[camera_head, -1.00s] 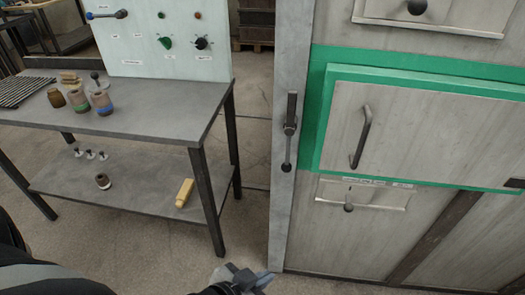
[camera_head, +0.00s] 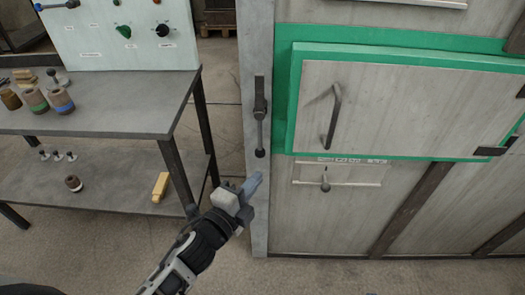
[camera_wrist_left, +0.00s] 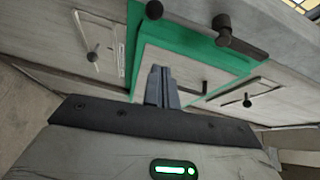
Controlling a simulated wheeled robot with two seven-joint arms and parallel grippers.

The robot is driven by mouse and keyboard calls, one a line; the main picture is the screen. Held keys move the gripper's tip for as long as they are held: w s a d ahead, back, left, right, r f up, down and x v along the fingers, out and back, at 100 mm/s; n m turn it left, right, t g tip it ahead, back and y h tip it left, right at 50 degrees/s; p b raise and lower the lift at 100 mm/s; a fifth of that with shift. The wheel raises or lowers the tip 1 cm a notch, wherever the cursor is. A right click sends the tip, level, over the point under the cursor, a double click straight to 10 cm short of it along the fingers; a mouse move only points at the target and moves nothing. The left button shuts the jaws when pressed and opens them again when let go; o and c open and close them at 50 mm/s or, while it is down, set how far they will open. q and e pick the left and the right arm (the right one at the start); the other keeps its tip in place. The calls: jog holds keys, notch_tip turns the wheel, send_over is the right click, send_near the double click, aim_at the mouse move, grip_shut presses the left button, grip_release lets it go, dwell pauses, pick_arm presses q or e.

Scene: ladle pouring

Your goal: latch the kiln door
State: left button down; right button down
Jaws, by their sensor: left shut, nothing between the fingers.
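The kiln door (camera_head: 400,105) is a pale grey panel with a green edge and a dark bar handle (camera_head: 333,115), set against a green surround. I cannot tell whether it sits fully flush. The latch lever (camera_head: 260,128) is dark, mounted on the grey post left of the door, and hangs down to a round knob. My left gripper (camera_head: 254,184) is shut and empty, just below the lever knob and apart from it in the head view. Its closed fingers (camera_wrist_left: 161,88) point toward the kiln front in the left wrist view. My right gripper is out of view.
A grey workbench (camera_head: 120,98) stands at left with jars on top. Its lower shelf holds a yellow block (camera_head: 160,187) and a small jar (camera_head: 73,183). A small panel with a knob (camera_head: 325,185) is below the door. Floor shows between bench and post.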

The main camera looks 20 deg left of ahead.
aim_at(263, 151)
pick_arm(q)
jog(key=shift+w+d+r+m+h, duration=0.2)
jog(key=shift+w+r+m+h, duration=0.1)
jog(key=shift+m, duration=0.4)
jog(key=x, duration=1)
jog(key=shift+w+p, duration=0.2)
jog(key=shift+p, duration=0.1)
jog(key=shift+s+a+f+p, duration=0.1)
jog(key=shift+s+a+p, duration=0.1)
jog(key=shift+a, duration=0.5)
jog(key=shift+s+a+r+p, duration=0.1)
jog(key=shift+a+p, duration=0.05)
jog(key=shift+a, duration=0.5)
jog(key=shift+s+a+f+p, duration=0.1)
jog(key=shift+a+p, duration=0.1)
jog(key=shift+a, duration=0.5)
